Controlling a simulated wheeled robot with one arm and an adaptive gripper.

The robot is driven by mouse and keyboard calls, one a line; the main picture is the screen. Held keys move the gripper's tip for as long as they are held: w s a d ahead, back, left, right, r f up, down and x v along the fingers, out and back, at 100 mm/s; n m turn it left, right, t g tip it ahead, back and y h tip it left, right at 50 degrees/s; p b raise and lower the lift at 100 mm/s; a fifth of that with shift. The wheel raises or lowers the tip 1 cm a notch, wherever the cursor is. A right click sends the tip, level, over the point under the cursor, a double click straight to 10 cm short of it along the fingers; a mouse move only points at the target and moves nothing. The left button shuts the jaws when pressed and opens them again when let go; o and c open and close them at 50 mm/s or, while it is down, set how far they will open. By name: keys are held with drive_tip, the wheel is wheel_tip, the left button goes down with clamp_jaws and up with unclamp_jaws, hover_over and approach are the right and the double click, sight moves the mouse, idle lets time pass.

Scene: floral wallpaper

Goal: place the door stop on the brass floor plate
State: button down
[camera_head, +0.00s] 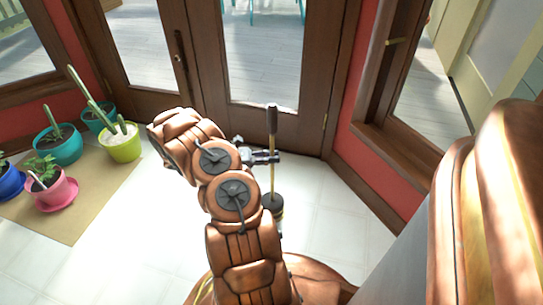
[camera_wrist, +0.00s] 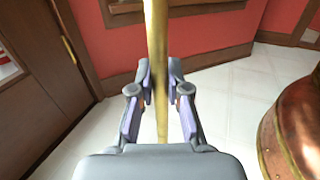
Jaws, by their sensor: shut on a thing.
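The door stop (camera_head: 272,178) is a tall upright thing with a dark handle on top, a thin brass rod and a dark round base. My gripper (camera_head: 264,157) is shut on its rod, below the handle. In the wrist view the brass rod (camera_wrist: 157,45) runs between the two fingers of my gripper (camera_wrist: 158,80). The handle and base are outside the wrist view. I cannot make out the brass floor plate for certain; a small yellowish edge shows just under the base, partly hidden by my arm. I cannot tell whether the base touches anything.
Brown glazed doors (camera_head: 273,50) stand behind the door stop, with a red wall (camera_head: 375,150) at right. Several potted plants, including a lime pot (camera_head: 121,147) and a pink pot (camera_head: 50,191), stand on a tan mat (camera_head: 72,225) at left. White tiled floor (camera_head: 325,235) lies clear at right.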

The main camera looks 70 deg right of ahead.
drive_tip(key=shift+f, duration=0.3)
drive_tip(key=c, duration=1.1)
unclamp_jaws()
drive_tip(key=shift+f, duration=0.2)
drive_tip(key=shift+c, duration=0.2)
drive_tip(key=shift+r, duration=0.15)
